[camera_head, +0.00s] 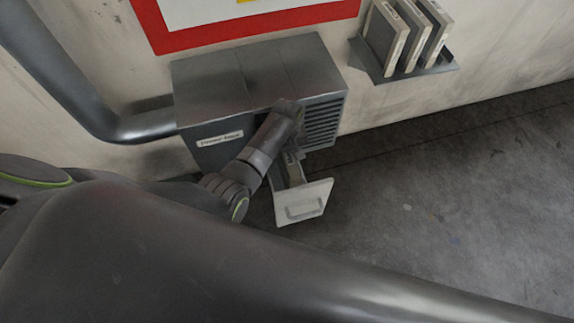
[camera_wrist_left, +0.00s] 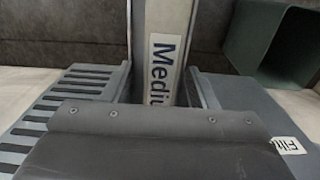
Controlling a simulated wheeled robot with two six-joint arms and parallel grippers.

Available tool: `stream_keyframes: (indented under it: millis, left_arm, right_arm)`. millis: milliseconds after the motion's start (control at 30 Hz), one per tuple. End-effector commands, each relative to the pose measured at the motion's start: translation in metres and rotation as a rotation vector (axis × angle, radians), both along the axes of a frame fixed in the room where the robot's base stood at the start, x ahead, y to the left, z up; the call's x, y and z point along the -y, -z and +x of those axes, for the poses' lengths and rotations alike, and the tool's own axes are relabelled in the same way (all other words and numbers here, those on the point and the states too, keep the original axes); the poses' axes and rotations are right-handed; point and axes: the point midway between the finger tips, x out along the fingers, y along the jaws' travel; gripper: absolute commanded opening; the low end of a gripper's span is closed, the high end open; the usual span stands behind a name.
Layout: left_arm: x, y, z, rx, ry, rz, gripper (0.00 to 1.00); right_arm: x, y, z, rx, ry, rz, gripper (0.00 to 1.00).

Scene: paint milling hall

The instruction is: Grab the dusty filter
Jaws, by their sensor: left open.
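A grey housing (camera_head: 215,80) with a louvred side is fixed to the wall. A pale panel with a handle (camera_head: 303,203) stands out below its louvred side, as if pulled out. My left gripper (camera_head: 292,157) is open beside the louvres, just above this pulled-out part; its fingers are partly hidden. In the left wrist view, a pale frame edge labelled "Mediu…" (camera_wrist_left: 165,55) runs between the fingers, with the rest of its label cut off. It looks like a filter edge; I cannot tell contact or dust. My right gripper is out of sight.
A wall rack (camera_head: 408,73) at the upper right holds several upright framed filters (camera_head: 392,35). A grey duct (camera_head: 60,70) meets the housing at the left. My arm crosses the foreground. The concrete floor (camera_head: 450,200) at the right is clear.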

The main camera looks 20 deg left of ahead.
Motion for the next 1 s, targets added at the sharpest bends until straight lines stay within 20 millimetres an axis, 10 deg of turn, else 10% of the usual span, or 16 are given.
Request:
stream_keyframes:
  millis: [233,633,1000]
  left_arm:
    - [-0.0001,0.0008,0.0000,0.000,0.000,0.000,0.51]
    - [0.0000,0.0007,-0.0001,0.000,0.000,0.000,0.00]
    - [0.0001,-0.0002,0.0003,0.001,0.000,0.000,0.00]
  right_arm:
    - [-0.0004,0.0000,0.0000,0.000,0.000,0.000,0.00]
    - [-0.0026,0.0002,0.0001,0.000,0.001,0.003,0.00]
    - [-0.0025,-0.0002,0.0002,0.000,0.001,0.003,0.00]
